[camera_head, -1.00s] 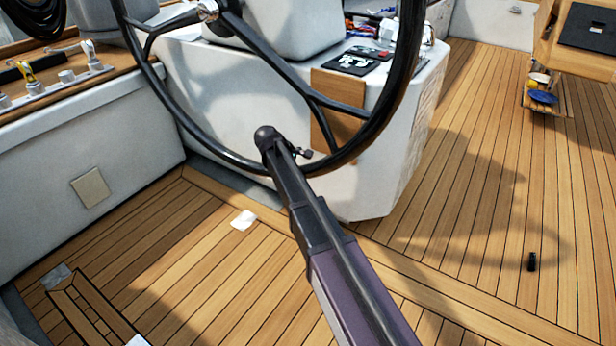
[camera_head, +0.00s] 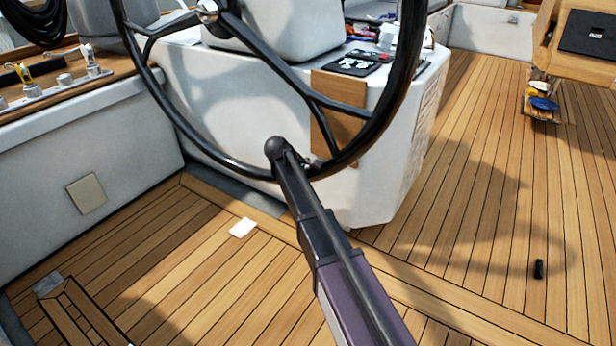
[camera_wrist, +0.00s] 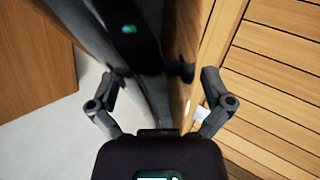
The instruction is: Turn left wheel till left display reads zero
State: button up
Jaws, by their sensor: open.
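A large black steering wheel (camera_head: 185,115) with a shiny hub and dark spokes fills the upper middle of the head view. Only this one wheel shows. My arm reaches up from the lower right to its lower rim. In the wrist view my gripper (camera_wrist: 160,80) is open, with one finger on each side of a broad, glossy dark band, apparently the rim (camera_wrist: 150,50). Whether the fingers touch it, I cannot tell. No display reading is visible in either view.
A white pedestal (camera_head: 225,95) with a wooden panel (camera_head: 335,125) stands behind the wheel. A white side bench (camera_head: 130,140) with winch fittings is at left. A wooden table (camera_head: 575,45) is at upper right.

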jog(key=c, duration=1.2)
jog(key=shift+s+d+r, duration=0.1)
